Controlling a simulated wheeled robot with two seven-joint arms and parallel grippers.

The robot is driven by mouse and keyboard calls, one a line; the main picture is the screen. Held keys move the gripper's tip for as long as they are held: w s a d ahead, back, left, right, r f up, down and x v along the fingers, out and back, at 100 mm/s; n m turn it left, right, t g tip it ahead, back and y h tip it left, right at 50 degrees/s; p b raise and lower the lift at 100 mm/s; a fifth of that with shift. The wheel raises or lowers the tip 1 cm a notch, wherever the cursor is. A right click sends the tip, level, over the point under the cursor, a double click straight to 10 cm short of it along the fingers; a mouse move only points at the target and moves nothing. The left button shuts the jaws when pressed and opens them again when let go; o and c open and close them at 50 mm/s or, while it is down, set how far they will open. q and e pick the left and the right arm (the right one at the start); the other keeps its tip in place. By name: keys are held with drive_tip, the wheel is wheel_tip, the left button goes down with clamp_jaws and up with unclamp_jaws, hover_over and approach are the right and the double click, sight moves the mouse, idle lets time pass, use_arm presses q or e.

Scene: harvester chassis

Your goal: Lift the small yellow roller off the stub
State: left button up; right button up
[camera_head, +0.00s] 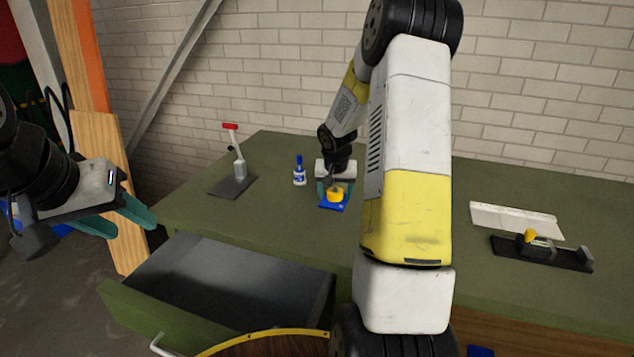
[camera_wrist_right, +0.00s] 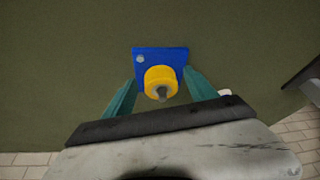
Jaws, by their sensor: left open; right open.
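The small yellow roller (camera_head: 335,195) sits on a blue plate (camera_head: 329,207) on the green bench, seen in the head view. In the right wrist view the roller (camera_wrist_right: 161,83) has a grey stub (camera_wrist_right: 162,93) showing at its centre, over the blue plate (camera_wrist_right: 147,55). My right gripper (camera_wrist_right: 160,85) is open, with one teal finger on each side of the roller. I see gaps between the fingers and the roller in that view. My left gripper (camera_head: 135,222) is open and empty, off the bench's left end.
A blue-capped bottle (camera_head: 299,172) and a red-handled clamp on a dark plate (camera_head: 233,186) stand left of the roller. An open drawer (camera_head: 225,290) juts from the bench front. A white strip and a black fixture (camera_head: 540,252) lie at the right.

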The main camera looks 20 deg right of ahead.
sight(335, 193)
clamp_jaws()
drive_tip(key=shift+r, duration=3.3)
